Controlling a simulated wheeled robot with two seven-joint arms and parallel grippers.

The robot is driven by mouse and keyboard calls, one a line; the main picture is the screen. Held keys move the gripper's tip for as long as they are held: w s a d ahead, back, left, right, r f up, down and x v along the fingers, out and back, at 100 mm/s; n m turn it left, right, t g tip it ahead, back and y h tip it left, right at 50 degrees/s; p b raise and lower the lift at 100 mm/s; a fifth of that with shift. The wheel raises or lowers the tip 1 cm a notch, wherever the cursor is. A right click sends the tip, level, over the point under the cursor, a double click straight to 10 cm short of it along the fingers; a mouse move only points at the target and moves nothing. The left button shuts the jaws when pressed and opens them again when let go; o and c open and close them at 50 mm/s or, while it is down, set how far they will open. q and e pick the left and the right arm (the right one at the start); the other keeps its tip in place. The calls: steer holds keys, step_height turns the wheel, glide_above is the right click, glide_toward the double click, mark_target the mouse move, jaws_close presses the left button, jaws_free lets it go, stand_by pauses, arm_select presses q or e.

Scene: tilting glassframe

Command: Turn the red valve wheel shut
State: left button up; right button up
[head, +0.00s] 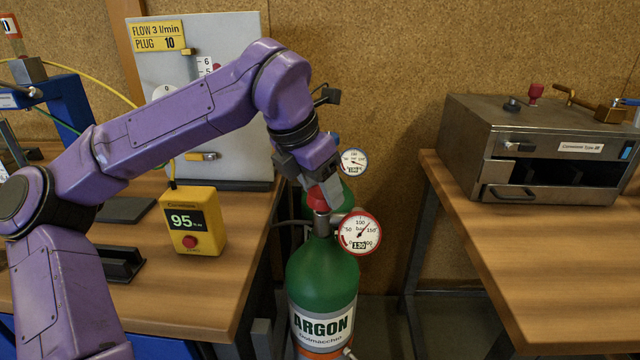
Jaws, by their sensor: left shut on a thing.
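The red valve wheel (317,199) sits on top of a green gas cylinder (322,266) labelled ARGON, which stands upright between two benches. My left gripper (318,188) comes down from above and is shut on the wheel, hiding part of it. A round gauge with a red rim (359,232) is at the valve's right and shows 130 on its small display. A smaller blue-rimmed gauge (354,162) is above it. My right gripper is not in view.
The left wooden bench (250,235) carries a yellow meter (192,222) reading 95 and a grey panel (235,60) with a yellow sign. The right bench (510,235) carries a metal box (540,145). A cork wall stands close behind.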

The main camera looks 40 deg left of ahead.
arm_select(q)
steer(key=o, duration=1)
steer(key=p+v, duration=0.1)
steer(key=v, duration=0.9)
steer(key=shift+s+r, duration=0.1)
steer(key=shift+r, duration=0.15)
